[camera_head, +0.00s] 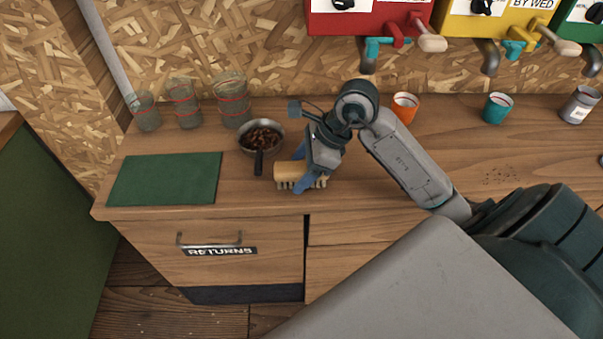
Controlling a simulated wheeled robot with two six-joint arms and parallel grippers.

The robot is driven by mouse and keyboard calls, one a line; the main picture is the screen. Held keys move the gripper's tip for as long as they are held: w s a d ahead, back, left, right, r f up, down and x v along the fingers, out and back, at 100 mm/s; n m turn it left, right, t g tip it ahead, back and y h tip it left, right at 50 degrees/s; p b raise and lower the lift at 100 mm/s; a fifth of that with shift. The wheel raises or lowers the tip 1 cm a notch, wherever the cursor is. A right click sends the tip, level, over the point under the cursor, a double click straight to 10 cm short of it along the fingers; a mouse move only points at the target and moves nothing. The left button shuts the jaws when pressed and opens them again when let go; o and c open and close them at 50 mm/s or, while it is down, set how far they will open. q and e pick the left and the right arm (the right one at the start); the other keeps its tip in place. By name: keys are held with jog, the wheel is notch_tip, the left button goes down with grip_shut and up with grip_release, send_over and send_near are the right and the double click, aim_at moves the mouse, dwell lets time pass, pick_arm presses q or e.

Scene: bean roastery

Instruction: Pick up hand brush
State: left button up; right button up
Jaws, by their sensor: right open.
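The hand brush (288,172) lies on the wooden counter, its pale wooden block upward and its bristles showing along the lower edge. My right gripper (298,174) reaches down over the right part of the brush. Its two blue fingers are open, one on the far side of the block and one on the near side. I cannot tell whether either finger touches it. The gripper and wrist hide part of the brush's right side. My left gripper is not in view.
A small pan of beans (262,136) stands just behind and left of the brush, its handle pointing toward the front. A green mat (166,179) lies at left. Stacked clear cups (232,104) stand behind. An orange cup (405,107) stands right. Coloured dispensers (372,18) overhang the back.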

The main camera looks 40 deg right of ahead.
dwell(0.4)
jog(key=c, duration=1.1)
